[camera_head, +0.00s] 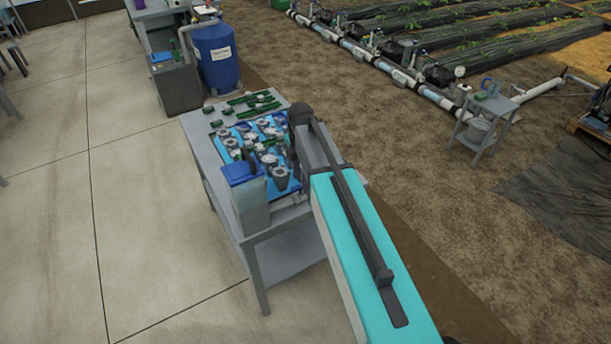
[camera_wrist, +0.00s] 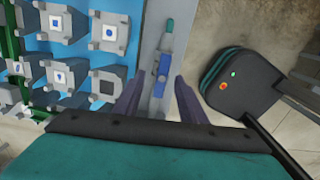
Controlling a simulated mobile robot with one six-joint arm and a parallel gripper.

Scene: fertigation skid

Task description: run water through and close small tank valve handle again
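In the wrist view my gripper (camera_wrist: 159,82) has its two dark fingers spread apart. A small blue valve handle (camera_wrist: 161,66) on a grey fitting lies ahead of and between the fingertips, with visible gaps on both sides. A teal-green tip (camera_wrist: 169,26) shows beyond it. In the head view a small translucent tank with a blue lid (camera_head: 242,173) stands at the near left corner of the grey skid table (camera_head: 205,150). My arm hides the gripper and the valve handle in the head view.
Grey square fittings with blue marks (camera_wrist: 109,32) stand on a blue panel left of my fingers. In the head view, a large blue barrel (camera_head: 216,62) stands behind the table. Open concrete floor (camera_head: 130,200) lies to the left.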

